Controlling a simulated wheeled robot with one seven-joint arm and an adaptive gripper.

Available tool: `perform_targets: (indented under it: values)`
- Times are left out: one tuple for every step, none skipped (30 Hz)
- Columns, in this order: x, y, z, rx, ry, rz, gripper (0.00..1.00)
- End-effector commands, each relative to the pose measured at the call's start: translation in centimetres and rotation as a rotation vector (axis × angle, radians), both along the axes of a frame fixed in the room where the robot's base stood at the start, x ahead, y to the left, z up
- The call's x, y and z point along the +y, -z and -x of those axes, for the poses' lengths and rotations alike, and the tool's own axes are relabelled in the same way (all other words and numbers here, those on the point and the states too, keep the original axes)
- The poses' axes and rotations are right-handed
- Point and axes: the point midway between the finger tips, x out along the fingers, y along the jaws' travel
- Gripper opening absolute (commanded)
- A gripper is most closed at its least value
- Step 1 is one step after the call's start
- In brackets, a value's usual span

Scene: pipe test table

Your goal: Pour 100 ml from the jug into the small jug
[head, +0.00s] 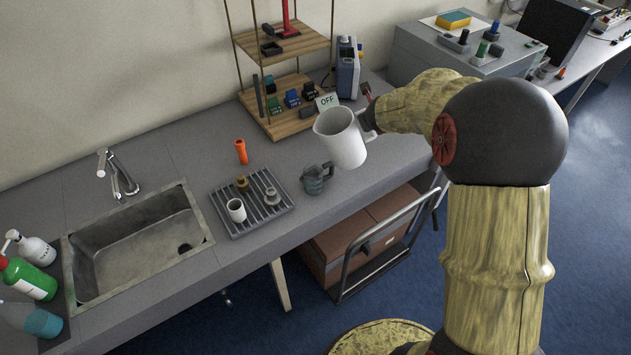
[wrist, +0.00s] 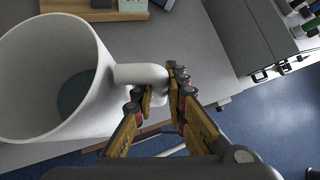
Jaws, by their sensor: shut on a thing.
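The white jug (head: 345,142) is held in the air above the counter, tilted with its mouth toward the upper left in the head view. In the wrist view the jug (wrist: 95,85) fills the left side, and dark liquid or shadow shows inside. My gripper (wrist: 165,98) is shut on the jug's handle; in the head view my gripper (head: 371,122) is small and partly hidden. The small jug (head: 317,179), dark grey and see-through, stands upright on the counter, below and left of the white jug. It is not visible in the wrist view.
A ribbed drain tray (head: 240,218) left of the small jug holds a white cup (head: 236,210) and small fittings. A sink (head: 140,250) lies further left. An orange torch (head: 241,151) stands behind the tray. A wooden shelf (head: 285,123) with an OFF sign (head: 327,101) stands behind.

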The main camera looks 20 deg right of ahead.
Motion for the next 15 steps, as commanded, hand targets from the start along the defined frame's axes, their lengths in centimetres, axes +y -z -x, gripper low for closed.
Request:
perform_targets:
  values:
    - [-0.03,-0.30,-0.11,-0.005,0.001,0.001,0.00]
    - [-0.02,-0.30,-0.11,-0.005,0.001,0.001,0.00]
    - [-0.02,-0.30,-0.11,-0.005,0.001,0.001,0.00]
    - [-0.02,-0.29,-0.11,-0.005,0.001,0.000,0.00]
    - [-0.03,-0.30,-0.11,-0.005,0.001,0.000,0.00]
    - [-0.02,-0.30,-0.11,-0.005,0.001,0.001,0.00]
    - [-0.02,-0.30,-0.12,-0.005,0.001,0.001,0.00]
    - [-0.01,-0.32,-0.12,-0.004,0.000,0.003,0.00]
    - [0.01,-0.34,-0.12,-0.004,0.000,0.007,0.00]
    - [0.02,-0.38,-0.12,-0.004,0.000,0.013,0.00]
    - [0.02,-0.43,-0.13,-0.004,0.000,0.020,0.00]
    - [0.05,-0.51,-0.13,-0.005,0.001,0.030,0.00]
    - [0.09,-0.59,-0.14,-0.004,-0.001,0.039,0.00]
    - [0.13,-0.68,-0.14,-0.004,-0.001,0.050,0.00]
    - [0.16,-0.82,-0.14,-0.005,-0.001,0.064,0.00]
